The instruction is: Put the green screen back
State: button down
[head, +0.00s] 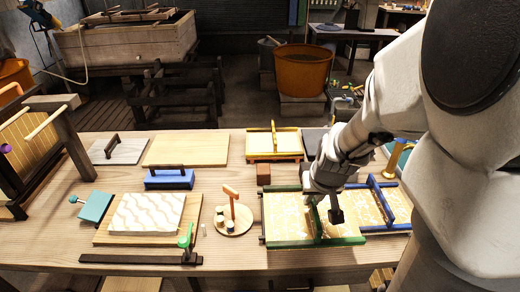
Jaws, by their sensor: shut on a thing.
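The green screen (287,217) is a flat, pale-yellow panel with green edges and a green bar across it. It is at the front right of the workbench, at the left of a blue-edged screen (367,207). My gripper (334,212) points down over the right part of the green screen and is shut on it. The exact place of the grip is hidden by the fingers and wrist. I cannot tell whether the screen rests on the bench or is slightly raised.
On the workbench (235,255), a yellow screen (274,155) lies behind, with a brown block (263,174) nearby. A round wooden stand (233,220) is to the left. A wavy white slab (147,213) lies on a board farther left. The front strip of the bench is partly clear.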

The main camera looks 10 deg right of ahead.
aim_at(296, 188)
jog(key=w+f, duration=0.2)
jog(key=w, duration=0.1)
jog(key=w+f+b, duration=0.1)
jog(key=w+f, duration=0.1)
jog(key=w, duration=0.2)
jog(key=w+f+b, duration=0.1)
jog(key=w+f, duration=0.1)
jog(key=w, duration=0.1)
jog(key=shift+w+f, duration=0.2)
jog(key=shift+f+b, duration=0.85)
jog(key=shift+f, duration=1.15)
jog(key=shift+f, duration=0.1)
jog(key=shift+f+b, duration=0.15)
jog(key=shift+b, duration=0.15)
jog(key=c, duration=0.9)
grip_release()
